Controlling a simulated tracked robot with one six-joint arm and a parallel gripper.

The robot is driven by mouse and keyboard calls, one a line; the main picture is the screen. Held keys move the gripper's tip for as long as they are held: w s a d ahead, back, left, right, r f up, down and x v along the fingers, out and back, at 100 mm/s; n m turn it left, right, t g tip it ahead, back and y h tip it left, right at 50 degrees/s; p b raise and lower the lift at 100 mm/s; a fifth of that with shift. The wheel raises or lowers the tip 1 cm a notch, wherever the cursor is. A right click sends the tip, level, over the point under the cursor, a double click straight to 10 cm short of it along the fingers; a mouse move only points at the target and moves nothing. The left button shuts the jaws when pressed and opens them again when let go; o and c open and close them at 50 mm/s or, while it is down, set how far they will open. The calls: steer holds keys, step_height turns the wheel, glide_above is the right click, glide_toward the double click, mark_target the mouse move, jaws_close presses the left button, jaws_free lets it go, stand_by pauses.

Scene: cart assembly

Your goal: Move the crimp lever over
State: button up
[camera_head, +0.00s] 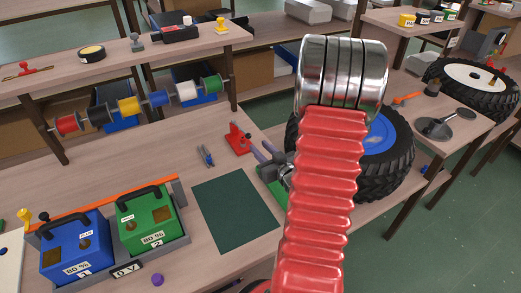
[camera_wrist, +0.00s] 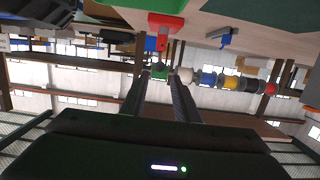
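The red crimp tool (camera_head: 237,138) stands on the bench behind the dark green mat. Its red lever (camera_wrist: 162,42) shows in the wrist view, with a small dark knob at its end. My gripper (camera_head: 262,150) is just right of the tool in the head view, its two dark fingers pointing toward it. In the wrist view, my gripper (camera_wrist: 160,74) has its fingers apart, with the knob near the gap between the tips. I cannot tell whether a finger touches the lever. My arm hides part of the bench to the right.
A spool rack (camera_head: 140,103) stands behind. Blue (camera_head: 75,250) and green (camera_head: 150,225) battery boxes stand front left. A wheel (camera_head: 388,150) is behind my arm. The dark green mat (camera_head: 235,212) is clear.

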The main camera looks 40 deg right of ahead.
mark_target(249, 137)
steer(key=x, duration=0.8)
steer(key=c, duration=0.6)
steer(key=shift+r, duration=0.1)
